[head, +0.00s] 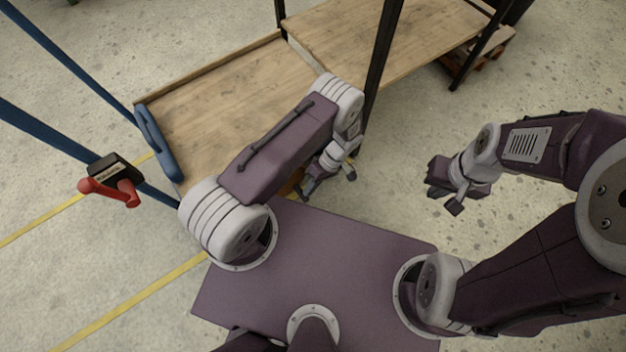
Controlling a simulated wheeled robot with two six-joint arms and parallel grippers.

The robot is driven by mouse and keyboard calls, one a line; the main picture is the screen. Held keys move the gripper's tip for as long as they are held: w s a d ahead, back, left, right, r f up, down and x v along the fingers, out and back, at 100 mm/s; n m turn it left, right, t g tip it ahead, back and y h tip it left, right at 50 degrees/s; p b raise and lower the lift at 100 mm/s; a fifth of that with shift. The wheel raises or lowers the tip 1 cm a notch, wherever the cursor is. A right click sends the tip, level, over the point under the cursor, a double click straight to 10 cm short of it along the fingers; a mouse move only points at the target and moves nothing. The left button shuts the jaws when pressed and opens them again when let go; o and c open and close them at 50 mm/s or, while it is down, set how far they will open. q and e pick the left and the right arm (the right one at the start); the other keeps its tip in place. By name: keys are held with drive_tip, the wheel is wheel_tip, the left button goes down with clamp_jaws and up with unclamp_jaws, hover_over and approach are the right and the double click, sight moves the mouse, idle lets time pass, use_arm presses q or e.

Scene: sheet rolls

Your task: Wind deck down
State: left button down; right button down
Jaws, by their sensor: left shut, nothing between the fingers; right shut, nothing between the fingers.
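A wooden deck (215,110) with a raised rim lies at the upper left, beside blue posts (50,140) and a short blue bar (157,143). A black box with a pale label (112,168) sits on one post, with a red crank handle (108,190) on it. My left gripper (328,184) is shut and empty, low beside the deck's right edge, well to the right of the crank. My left arm covers part of the deck. My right gripper (446,199) is shut and empty over bare floor, further right. Neither gripper touches the crank.
A rack with dark posts (380,60) and a wooden shelf (420,40) stands behind the deck, close to my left gripper. A pallet (480,62) shows under its right end. Yellow lines (140,298) cross the floor at left. Floor around the crank's left side is clear.

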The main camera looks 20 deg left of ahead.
sight(302, 198)
use_arm(q)
drive_tip(key=x, duration=0.4)
drive_tip(key=shift+r, duration=0.1)
drive_tip(key=shift+s+a+f, duration=0.2)
drive_tip(key=shift+s+f, duration=0.1)
use_arm(e)
drive_tip(key=shift+s+a+f, duration=0.1)
drive_tip(key=shift+s+a, duration=0.05)
drive_tip(key=shift+a, duration=0.15)
use_arm(q)
drive_tip(key=shift+s, duration=0.15)
use_arm(e)
drive_tip(key=shift+s, duration=0.1)
